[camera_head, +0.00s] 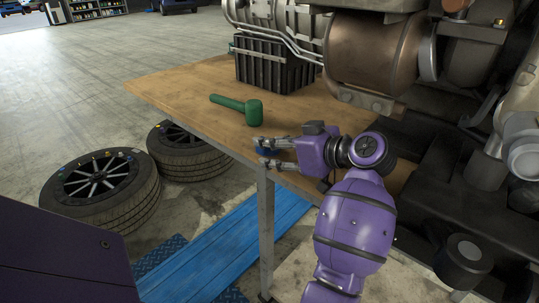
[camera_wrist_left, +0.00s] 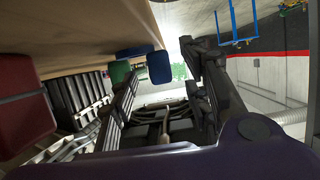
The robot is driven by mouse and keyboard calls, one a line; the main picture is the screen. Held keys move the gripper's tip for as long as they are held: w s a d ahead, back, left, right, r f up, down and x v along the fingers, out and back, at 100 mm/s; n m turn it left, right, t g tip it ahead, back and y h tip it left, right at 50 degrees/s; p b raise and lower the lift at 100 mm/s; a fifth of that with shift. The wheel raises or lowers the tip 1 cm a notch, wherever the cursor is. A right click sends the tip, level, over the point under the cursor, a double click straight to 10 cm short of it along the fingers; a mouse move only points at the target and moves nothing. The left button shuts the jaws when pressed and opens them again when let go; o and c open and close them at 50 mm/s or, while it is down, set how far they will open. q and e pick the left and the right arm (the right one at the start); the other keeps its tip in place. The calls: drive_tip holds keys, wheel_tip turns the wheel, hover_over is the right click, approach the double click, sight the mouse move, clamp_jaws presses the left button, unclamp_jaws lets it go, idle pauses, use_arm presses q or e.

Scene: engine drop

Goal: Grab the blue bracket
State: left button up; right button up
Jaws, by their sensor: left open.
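A small blue bracket (camera_head: 266,148) is at the front edge of the wooden table, partly hidden by my left gripper (camera_head: 262,152). That gripper is open, with its two fingers on either side of the bracket. In the left wrist view the blue bracket (camera_wrist_left: 158,67) shows near the fingertips of the left gripper (camera_wrist_left: 163,62), by the table surface. I cannot tell whether a finger touches it. My right gripper is not in view.
A green mallet (camera_head: 250,110) lies on the wooden table (camera_head: 180,88) just behind the bracket. A black crate (camera_head: 270,66) stands farther back. A large engine (camera_head: 375,50) hangs over the table's right side. Tyres (camera_head: 105,190) lie on the floor at left.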

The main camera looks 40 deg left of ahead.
use_arm(q)
drive_tip(key=shift+b+x, duration=0.7)
drive_tip(key=shift+x, duration=0.45)
drive_tip(key=shift+a+f, duration=0.15)
drive_tip(key=shift+a, duration=0.05)
clamp_jaws()
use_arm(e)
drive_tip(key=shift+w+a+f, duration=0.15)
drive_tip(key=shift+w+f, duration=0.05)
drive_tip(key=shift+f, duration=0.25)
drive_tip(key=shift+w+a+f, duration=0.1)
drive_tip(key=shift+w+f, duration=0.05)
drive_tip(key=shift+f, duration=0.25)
